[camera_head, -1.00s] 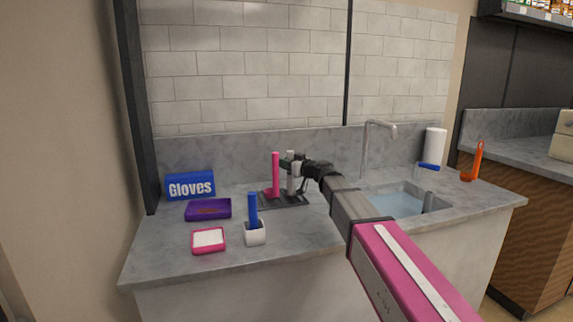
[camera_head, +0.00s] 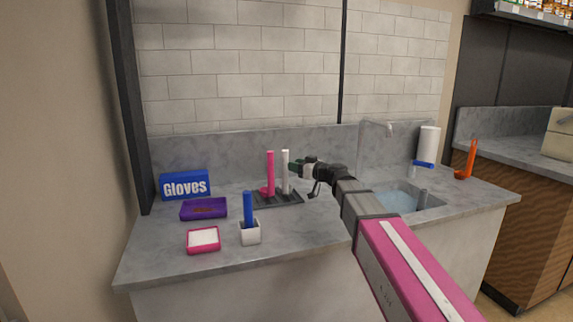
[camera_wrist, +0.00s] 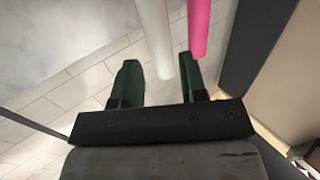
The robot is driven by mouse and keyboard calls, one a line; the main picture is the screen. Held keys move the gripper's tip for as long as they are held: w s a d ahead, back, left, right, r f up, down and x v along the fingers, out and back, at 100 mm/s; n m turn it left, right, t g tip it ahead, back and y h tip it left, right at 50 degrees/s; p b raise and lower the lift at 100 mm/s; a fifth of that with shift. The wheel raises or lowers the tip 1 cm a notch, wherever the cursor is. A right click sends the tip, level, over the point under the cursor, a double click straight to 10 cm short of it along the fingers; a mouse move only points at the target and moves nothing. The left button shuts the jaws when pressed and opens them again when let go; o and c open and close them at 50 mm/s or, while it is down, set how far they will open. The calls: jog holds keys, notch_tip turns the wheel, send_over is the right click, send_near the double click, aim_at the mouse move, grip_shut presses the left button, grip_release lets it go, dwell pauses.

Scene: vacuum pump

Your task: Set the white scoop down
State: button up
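The white scoop (camera_head: 285,172) stands upright on the dark grey rack (camera_head: 290,199), just right of the upright pink scoop (camera_head: 270,172). My gripper (camera_head: 299,167) is right of the white scoop, near the upper part of its handle, with a small gap between them. In the wrist view, the green fingers of my gripper (camera_wrist: 161,62) are apart. The white handle (camera_wrist: 154,35) shows ahead between them, and the pink handle (camera_wrist: 199,28) is to its right. My gripper holds nothing. The white scoop's lower end is hard to make out.
A white holder (camera_head: 250,236) with a blue-handled tool (camera_head: 248,208), a pink-rimmed tray (camera_head: 203,251), a purple tray (camera_head: 203,210) and a gloves box (camera_head: 185,185) are at left. The sink (camera_head: 405,202) and faucet (camera_head: 362,150) are at right.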

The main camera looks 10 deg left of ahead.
jog(key=shift+v, duration=2.25)
